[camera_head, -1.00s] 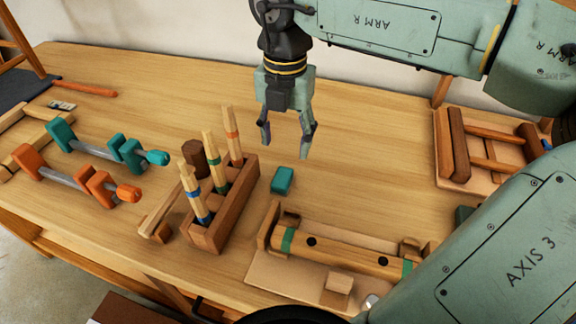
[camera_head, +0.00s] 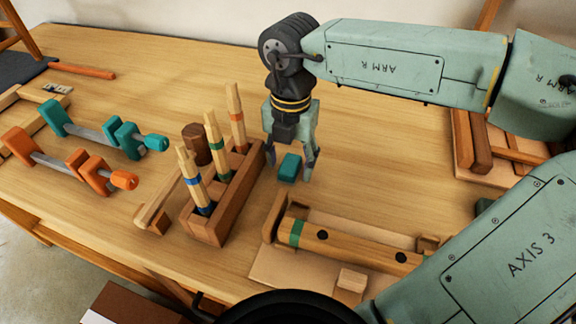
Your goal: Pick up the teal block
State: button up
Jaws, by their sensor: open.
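The teal block (camera_head: 289,168) lies on the wooden table, just right of the chisel rack and behind the wooden beam. My gripper (camera_head: 289,163) points down at it with its two fingers apart. One finger shows on the left of the block and the other on its right. The block appears between or just below the fingertips. I cannot tell whether either finger touches it.
A wooden rack (camera_head: 222,212) with upright chisels stands close on the left. A beam (camera_head: 340,245) in a cradle lies in front. Teal (camera_head: 100,130) and orange (camera_head: 68,160) clamps lie at left. The table behind my gripper is clear.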

grip_shut()
dwell(0.6)
jog(key=shift+r, duration=0.15)
